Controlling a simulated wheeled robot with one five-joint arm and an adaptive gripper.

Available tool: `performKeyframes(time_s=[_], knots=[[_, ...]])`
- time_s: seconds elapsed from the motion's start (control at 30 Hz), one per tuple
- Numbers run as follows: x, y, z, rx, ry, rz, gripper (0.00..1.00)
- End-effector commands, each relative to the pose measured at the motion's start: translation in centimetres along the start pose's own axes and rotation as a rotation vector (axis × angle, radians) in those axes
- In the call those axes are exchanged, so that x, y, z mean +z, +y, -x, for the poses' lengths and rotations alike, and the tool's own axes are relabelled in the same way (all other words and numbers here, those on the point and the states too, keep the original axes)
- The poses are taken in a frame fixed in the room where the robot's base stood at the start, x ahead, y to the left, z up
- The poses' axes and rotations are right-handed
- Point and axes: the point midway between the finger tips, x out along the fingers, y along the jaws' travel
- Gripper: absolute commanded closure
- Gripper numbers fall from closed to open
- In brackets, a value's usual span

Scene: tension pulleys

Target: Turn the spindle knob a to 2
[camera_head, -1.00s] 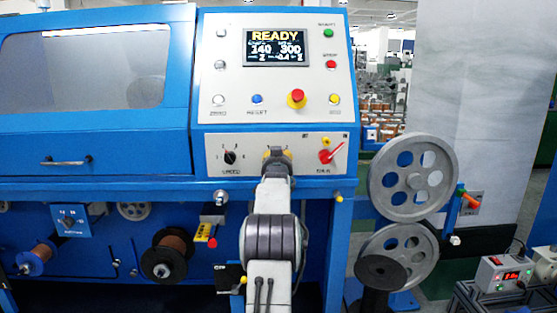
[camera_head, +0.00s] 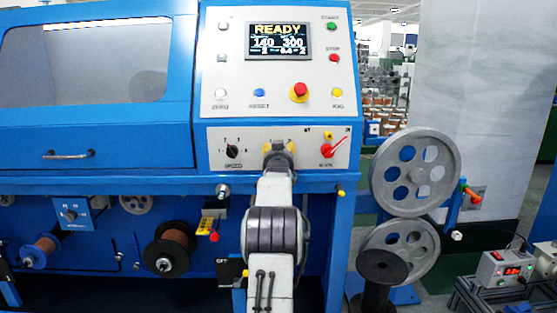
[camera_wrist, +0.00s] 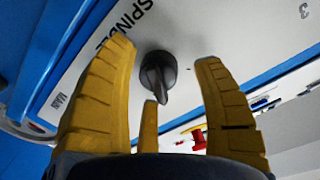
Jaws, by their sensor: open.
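The spindle knob (camera_wrist: 158,75) is black with a pointed handle. In the wrist view it stands on the white panel (camera_wrist: 225,30), with "SPINDLE" printed at upper left and a "3" at upper right. My gripper (camera_wrist: 163,52) is open, its yellow fingers spread to either side of the knob with visible gaps. The knob's handle points down in this view; which mark it points at cannot be told. In the head view my gripper (camera_head: 279,150) is in front of the lower panel and hides the knob and most of its scale.
The black speed knob (camera_head: 232,151) is left of my gripper and the red main switch (camera_head: 327,150) is right. Above are a red emergency button (camera_head: 299,92), other buttons and a screen (camera_head: 278,42) reading READY. Grey pulleys (camera_head: 415,172) stand to the right.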

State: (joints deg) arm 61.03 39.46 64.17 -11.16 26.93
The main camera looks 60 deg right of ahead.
Motion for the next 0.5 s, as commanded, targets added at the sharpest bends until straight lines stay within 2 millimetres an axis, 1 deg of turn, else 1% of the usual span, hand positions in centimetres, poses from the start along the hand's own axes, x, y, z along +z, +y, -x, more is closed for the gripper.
performKeyframes(time_s=[0.27,0.5], knots=[[-0.1,-0.1,2.4,0.0,0.0,0.0,0.39],[-0.1,-0.1,5.4,-0.001,0.0,0.0,0.39]])
